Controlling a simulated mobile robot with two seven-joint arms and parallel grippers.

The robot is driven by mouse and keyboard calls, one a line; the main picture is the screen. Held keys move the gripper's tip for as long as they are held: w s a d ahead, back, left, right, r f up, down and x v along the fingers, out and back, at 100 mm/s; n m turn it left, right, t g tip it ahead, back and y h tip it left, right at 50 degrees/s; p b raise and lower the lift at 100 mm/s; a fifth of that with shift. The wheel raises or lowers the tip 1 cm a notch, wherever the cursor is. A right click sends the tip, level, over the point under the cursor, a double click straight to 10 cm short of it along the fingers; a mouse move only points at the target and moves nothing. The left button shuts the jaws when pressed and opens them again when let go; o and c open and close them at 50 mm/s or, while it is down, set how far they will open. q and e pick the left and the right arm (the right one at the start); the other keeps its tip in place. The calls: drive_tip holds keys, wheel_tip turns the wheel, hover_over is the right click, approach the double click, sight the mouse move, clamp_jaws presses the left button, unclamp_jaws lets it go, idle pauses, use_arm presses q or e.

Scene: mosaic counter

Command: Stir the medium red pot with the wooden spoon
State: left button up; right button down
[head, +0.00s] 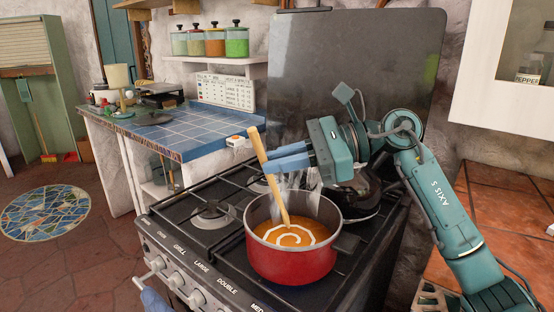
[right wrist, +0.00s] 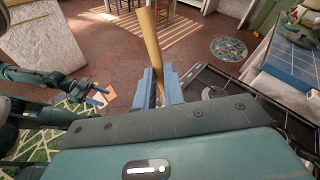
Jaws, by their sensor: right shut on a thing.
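The red pot (head: 292,262) stands on the front of the stove and holds orange soup (head: 310,232) with a pale swirl. The wooden spoon (head: 278,196) leans in the pot, its lower end in the soup and its handle tilted up to the left. My right gripper (head: 272,164) is above the pot, shut on the spoon's handle. In the right wrist view the handle (right wrist: 150,45) rises from between the blue fingers. My left gripper (right wrist: 97,92) is at the left of the right wrist view, away from the pot, its fingers apart and empty.
The black stove (head: 180,206) has a free burner (head: 210,214) left of the pot. A dark pan (head: 358,190) sits behind the pot at right. A blue-tiled counter (head: 190,128) adjoins the stove, with a small box (head: 236,141) at its near corner.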

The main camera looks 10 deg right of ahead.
use_arm(q)
drive_tip(key=s+a+t+b, duration=0.1)
drive_tip(key=b, duration=0.3)
drive_tip(key=shift+a+r+m, duration=0.1)
drive_tip(key=shift+a+m, duration=0.05)
drive_tip(key=shift+m, duration=0.15)
use_arm(e)
drive_tip(key=f, duration=0.1)
drive_tip(key=w+d+f, duration=0.1)
drive_tip(key=f, duration=0.1)
drive_tip(key=d+f, duration=0.1)
drive_tip(key=f, duration=0.1)
drive_tip(key=shift+w+f, duration=0.2)
drive_tip(key=shift+f, duration=0.05)
use_arm(q)
drive_tip(key=shift+r, duration=0.15)
use_arm(e)
drive_tip(key=shift+a, duration=0.1)
